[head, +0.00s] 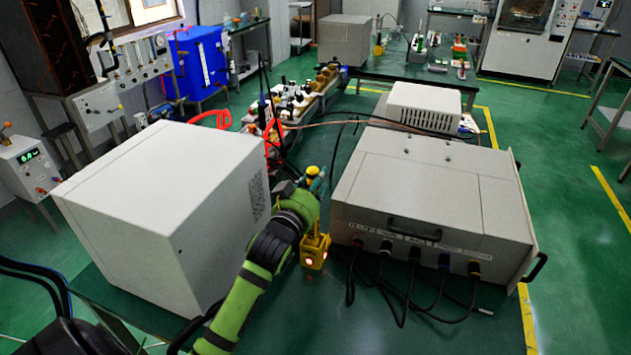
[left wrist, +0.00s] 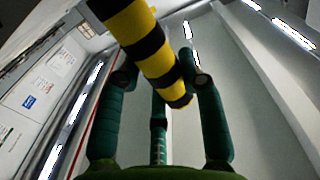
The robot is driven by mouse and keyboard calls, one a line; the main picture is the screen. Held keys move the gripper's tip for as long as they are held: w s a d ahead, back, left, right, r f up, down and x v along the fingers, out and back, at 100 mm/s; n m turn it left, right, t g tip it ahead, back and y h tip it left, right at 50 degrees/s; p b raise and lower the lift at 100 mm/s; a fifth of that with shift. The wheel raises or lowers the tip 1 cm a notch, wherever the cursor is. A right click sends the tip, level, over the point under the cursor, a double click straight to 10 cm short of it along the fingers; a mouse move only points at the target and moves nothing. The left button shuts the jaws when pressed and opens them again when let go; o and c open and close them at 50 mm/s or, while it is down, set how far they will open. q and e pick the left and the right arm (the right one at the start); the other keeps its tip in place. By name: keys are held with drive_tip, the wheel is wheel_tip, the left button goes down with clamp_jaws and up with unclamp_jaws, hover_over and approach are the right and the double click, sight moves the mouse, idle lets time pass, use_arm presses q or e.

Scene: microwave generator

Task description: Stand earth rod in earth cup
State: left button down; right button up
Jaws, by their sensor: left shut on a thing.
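My left gripper (head: 316,183) is above the green table in the gap between the two big cabinets. It is shut on the earth rod, whose yellow end (head: 313,171) shows at the fingers in the head view. My right gripper is out of view.
A large white cabinet (head: 160,205) stands close on the left. A wide grey unit (head: 435,190) with black cables at its front stands close on the right. Bottles and small parts (head: 300,100) crowd the table behind. The gap between the cabinets is narrow.

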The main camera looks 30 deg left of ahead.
use_arm(q)
drive_tip(key=c, duration=0.7)
unclamp_jaws()
drive_tip(key=shift+r, duration=0.1)
drive_tip(key=s+d, duration=0.2)
drive_tip(key=s, duration=1)
drive_tip(key=shift+d, duration=0.2)
